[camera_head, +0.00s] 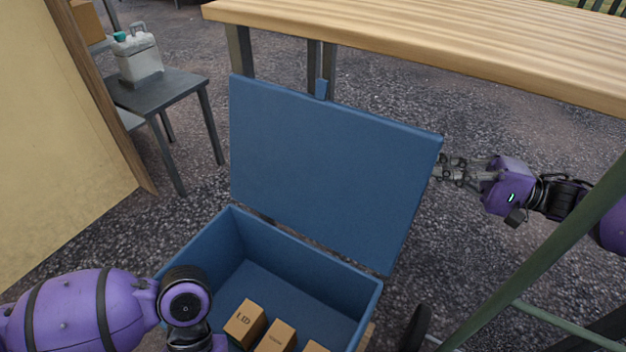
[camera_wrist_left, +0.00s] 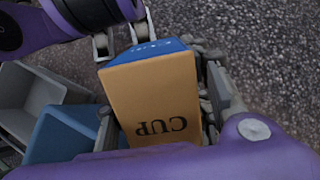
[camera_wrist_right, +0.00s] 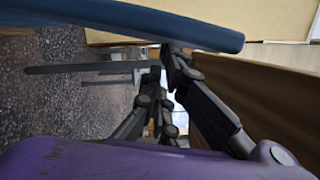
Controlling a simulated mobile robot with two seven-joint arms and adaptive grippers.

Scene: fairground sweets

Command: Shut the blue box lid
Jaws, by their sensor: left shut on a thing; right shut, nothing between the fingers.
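The blue box (camera_head: 303,258) stands open on the ground. Its blue lid (camera_head: 325,170) is raised steeply at the far side. My right gripper (camera_head: 446,170) is shut and empty, at the lid's right edge; I cannot tell whether it touches. In the right wrist view a blue panel edge (camera_wrist_right: 140,18), seemingly the lid, crosses above the shut fingers (camera_wrist_right: 158,85). My left gripper (camera_wrist_left: 160,105) is shut on a brown carton marked CUP (camera_wrist_left: 152,95). In the head view its fingers are hidden or below the frame; only the left arm shows, over the box's near left side.
Small brown cartons (camera_head: 246,322) lie in the box, one marked LID. A wooden table (camera_head: 430,40) stands behind the lid. A dark side table (camera_head: 165,92) with a white canister (camera_head: 137,55) is at the left. A green post (camera_head: 545,255) slants at the right.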

